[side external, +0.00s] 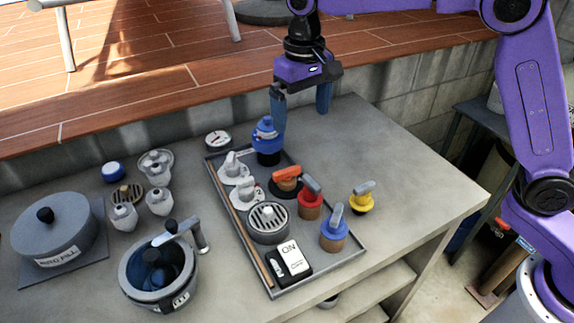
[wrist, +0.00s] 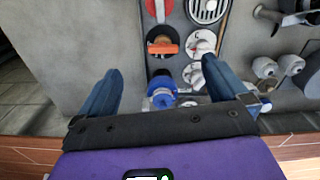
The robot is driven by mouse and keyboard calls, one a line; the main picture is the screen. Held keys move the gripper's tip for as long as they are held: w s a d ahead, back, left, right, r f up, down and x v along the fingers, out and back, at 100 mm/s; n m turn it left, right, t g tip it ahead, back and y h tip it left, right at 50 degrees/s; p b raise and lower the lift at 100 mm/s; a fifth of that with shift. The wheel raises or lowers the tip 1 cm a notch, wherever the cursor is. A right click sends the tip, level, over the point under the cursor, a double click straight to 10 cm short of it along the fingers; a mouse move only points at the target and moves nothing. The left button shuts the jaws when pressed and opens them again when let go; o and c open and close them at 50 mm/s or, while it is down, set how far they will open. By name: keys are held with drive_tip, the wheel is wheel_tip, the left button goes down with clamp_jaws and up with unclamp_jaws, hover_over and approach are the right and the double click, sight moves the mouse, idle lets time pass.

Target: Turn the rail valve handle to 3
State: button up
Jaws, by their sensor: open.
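Two white round dials with grey handles stand side by side in the left part of a grey tray: a rear dial (side external: 234,166) and a front dial (side external: 243,190). In the wrist view they are the upper dial (wrist: 201,44) and the lower dial (wrist: 194,75), partly behind a finger. Small marks show on them, but I cannot read the numbers or tell which is the rail valve. My gripper (side external: 300,106) is open and empty, above the back of the tray. In the wrist view the blue-topped valve (wrist: 161,92) lies between its fingers, apart from them.
The tray (side external: 322,272) also holds an orange-handled valve (side external: 287,176), a red valve (side external: 311,198), a blue-handled valve (side external: 334,230), a round grate (side external: 268,222) and an ON switch (side external: 290,258). A yellow valve (side external: 362,198) is right of it. A pot (side external: 158,270) stands left. The right counter is clear.

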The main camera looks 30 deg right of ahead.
drive_tip(key=m, duration=0.2)
hover_over(287, 170)
drive_tip(key=f, duration=0.1)
wheel_tip(287, 170, down, 17)
idle(0.4)
drive_tip(key=c, duration=1)
